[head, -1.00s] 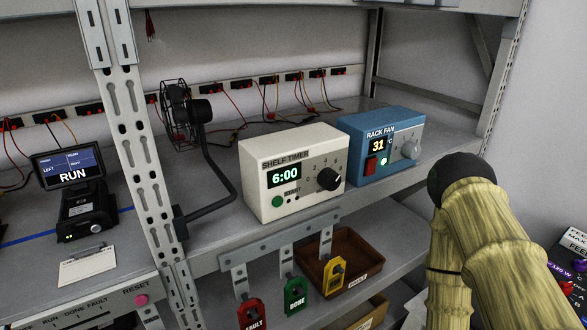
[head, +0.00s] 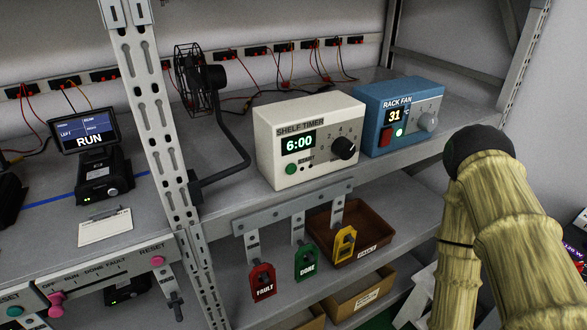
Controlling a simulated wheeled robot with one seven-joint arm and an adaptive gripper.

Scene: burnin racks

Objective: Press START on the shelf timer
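The shelf timer (head: 318,119) is a cream box on the shelf in the middle of the head view. Its display (head: 298,143) reads 6:00. The green START button (head: 291,169) is on the lower left of its face, with a black knob (head: 344,148) to the right. The button is uncovered and nothing touches it. My arm, in a tan sleeve, rises at the right of the view, apart from the timer. My gripper cannot be made out in this view.
A blue rack fan box (head: 374,108) stands right of the timer. A black fan (head: 197,80) on a bent arm and a perforated upright (head: 165,140) stand to its left. FAULT (head: 263,282), DONE (head: 306,263) and yellow (head: 344,245) tags hang below the shelf edge.

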